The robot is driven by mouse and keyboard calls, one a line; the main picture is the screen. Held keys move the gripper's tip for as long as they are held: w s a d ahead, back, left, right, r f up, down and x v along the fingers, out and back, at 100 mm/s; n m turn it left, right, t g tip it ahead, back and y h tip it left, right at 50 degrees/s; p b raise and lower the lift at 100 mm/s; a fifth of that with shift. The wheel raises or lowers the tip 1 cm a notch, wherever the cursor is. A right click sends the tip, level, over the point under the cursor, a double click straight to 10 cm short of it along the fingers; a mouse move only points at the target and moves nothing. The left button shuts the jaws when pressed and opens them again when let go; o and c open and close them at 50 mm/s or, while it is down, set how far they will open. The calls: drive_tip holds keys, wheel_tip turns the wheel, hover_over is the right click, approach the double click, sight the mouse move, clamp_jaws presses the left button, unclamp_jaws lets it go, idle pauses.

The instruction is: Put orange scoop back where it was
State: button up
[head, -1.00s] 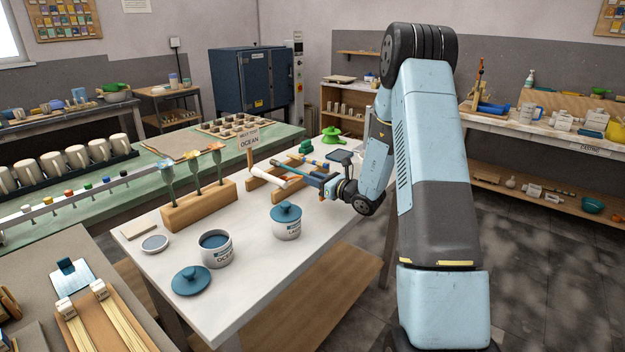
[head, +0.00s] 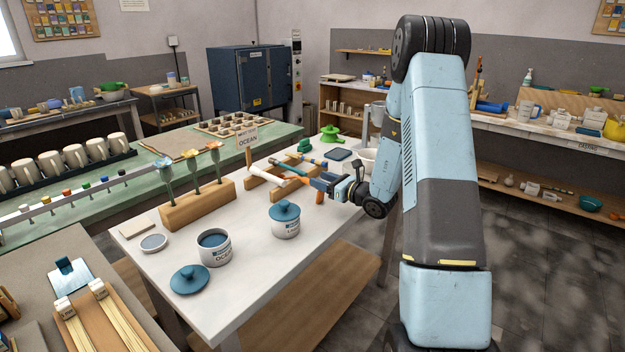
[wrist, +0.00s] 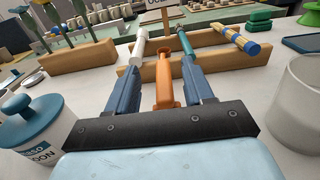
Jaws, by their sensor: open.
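The orange scoop (wrist: 163,82) lies with its handle toward me and its far end at the wooden rack (wrist: 120,72). Some of its orange (head: 319,197) shows under the fingers in the head view. My gripper (wrist: 160,78) is open, with one blue finger on each side of the scoop and gaps between. In the head view my gripper (head: 318,181) is low at the front of the rack. On the rack, a white tool (wrist: 140,46) lies left of the scoop, and a teal tool (wrist: 187,50) and a blue-yellow tool (wrist: 236,39) lie right of it.
A lidded glaze jar (head: 286,220) stands left of my gripper, an open jar (head: 215,247) farther left. A wooden flower holder (head: 198,206) and an OCEAN sign (head: 247,138) stand beyond.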

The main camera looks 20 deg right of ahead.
drive_tip(key=v, duration=0.7)
drive_tip(key=shift+s+d, duration=0.15)
drive_tip(key=shift+s, duration=0.05)
drive_tip(key=s+a+r+n+g+y, duration=0.1)
drive_tip(key=s+a+r+n+g, duration=1.2)
drive_tip(key=s+a+n, duration=0.4)
drive_tip(key=s+d+r+n+t+h, duration=0.1)
drive_tip(key=s+d+r+n+h, duration=0.1)
drive_tip(key=s, duration=0.4)
drive_tip(key=s+d+r+n+t+h, duration=0.1)
drive_tip(key=s+d+r+n+h, duration=0.2)
drive_tip(key=s+r+n+h, duration=0.1)
drive_tip(key=s+d+r+n+t+h, duration=0.2)
drive_tip(key=s+n+h, duration=0.3)
drive_tip(key=s, duration=0.3)
drive_tip(key=shift+s+d+r+n+h, duration=0.15)
drive_tip(key=shift+d+r+n+h, duration=0.25)
drive_tip(key=shift+r, duration=0.3)
drive_tip(key=shift+d, duration=0.1)
drive_tip(key=shift+c, duration=0.2)
